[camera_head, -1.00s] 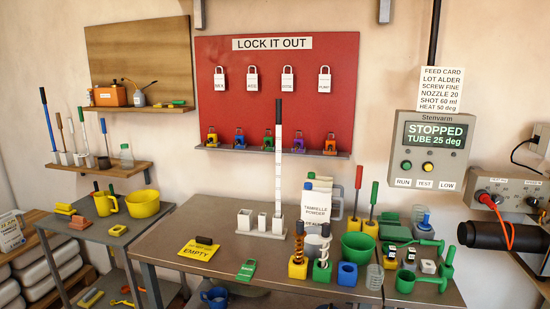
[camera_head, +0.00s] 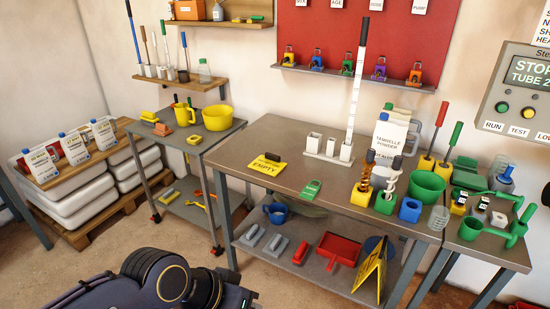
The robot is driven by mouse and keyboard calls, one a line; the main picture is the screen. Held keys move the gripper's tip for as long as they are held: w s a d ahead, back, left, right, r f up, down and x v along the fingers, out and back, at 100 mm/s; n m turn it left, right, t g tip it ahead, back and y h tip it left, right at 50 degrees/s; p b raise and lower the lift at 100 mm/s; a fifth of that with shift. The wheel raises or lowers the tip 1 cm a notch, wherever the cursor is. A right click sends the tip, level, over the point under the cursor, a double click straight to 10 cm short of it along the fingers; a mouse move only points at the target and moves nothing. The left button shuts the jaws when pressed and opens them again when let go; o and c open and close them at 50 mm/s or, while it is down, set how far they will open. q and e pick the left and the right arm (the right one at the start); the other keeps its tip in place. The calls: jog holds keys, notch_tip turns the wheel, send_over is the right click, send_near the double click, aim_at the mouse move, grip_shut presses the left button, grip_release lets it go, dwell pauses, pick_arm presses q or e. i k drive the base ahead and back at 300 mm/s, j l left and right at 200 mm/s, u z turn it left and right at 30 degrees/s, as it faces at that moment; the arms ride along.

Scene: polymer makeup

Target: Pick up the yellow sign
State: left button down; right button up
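A yellow sign (camera_head: 266,168) with the word EMPTY lies on the left part of the metal table (camera_head: 232,150), with a dark piece on its back edge. A second yellow sign (camera_head: 371,272), a folded stand-up one, leans on the table's lower shelf at the right. One of my dark arms shows at the bottom left, well short of both signs. Neither of my grippers is in view.
The lower shelf also holds a red dustpan (camera_head: 339,250) and a blue mug (camera_head: 277,213). A pallet with white sacks (camera_head: 75,205) stands left.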

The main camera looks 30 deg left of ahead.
aim_at(270, 164)
jog(key=i+j, duration=0.15)
jog(key=j, duration=0.2)
jog(key=i+j, duration=0.1)
jog(key=j, duration=0.25)
jog(key=i+j, duration=0.15)
jog(key=j, duration=0.25)
jog(key=i+j, duration=0.1)
jog(key=j, duration=0.25)
jog(key=i+j, duration=0.15)
jog(key=j, duration=0.2)
jog(key=i+j, duration=0.1)
jog(key=j, duration=0.25)
jog(key=i+j, duration=0.15)
jog(key=j, duration=0.2)
jog(key=z, duration=0.05)
